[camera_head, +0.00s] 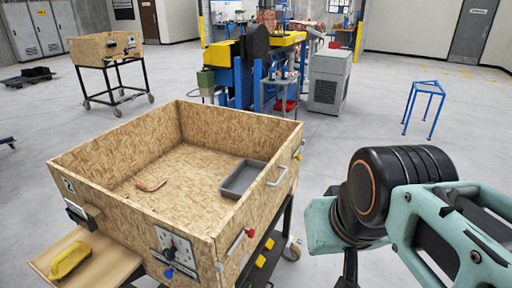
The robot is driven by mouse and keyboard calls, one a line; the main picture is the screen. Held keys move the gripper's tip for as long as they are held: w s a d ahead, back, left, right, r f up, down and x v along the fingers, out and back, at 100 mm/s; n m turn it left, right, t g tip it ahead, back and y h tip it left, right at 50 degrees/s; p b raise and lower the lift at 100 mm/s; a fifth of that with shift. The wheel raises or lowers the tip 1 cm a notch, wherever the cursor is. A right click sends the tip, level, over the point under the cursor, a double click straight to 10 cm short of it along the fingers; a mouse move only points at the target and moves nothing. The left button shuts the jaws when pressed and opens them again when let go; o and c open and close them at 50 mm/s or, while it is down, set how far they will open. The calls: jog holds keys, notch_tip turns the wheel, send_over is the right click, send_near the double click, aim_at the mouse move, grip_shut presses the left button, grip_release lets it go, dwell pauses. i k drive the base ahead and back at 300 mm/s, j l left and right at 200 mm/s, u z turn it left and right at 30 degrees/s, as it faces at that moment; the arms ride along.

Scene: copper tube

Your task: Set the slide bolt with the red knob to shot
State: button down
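The red knob (250,233) of the slide bolt (235,244) shows on the right wall of the open wooden crate, near its front corner. The pale bolt rod runs toward that corner. It is too small to tell whether the bolt is shot or drawn. My arm (400,200) reaches in from the right edge, apart from the crate. Below its black wrist joint a dark part runs down out of the picture. My gripper's fingers are not in view.
The crate (110,215) stands on a wheeled frame and holds a grey tray (243,178) and a copper tube (152,185). A metal handle (277,176) sticks out from its right wall. A blue knob (168,273) is on the front plate. A yellow handle (70,261) lies on a side shelf.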

aim_at(251, 233)
jog(key=u, duration=0.35)
jog(key=k+j+z, duration=0.15)
jog(key=j+z, duration=0.2)
jog(key=j, duration=0.15)
jog(key=i+l, duration=0.55)
jog(key=l, duration=0.15)
jog(key=i+l, duration=0.55)
jog(key=l+u, duration=0.15)
jog(key=u, duration=1.1)
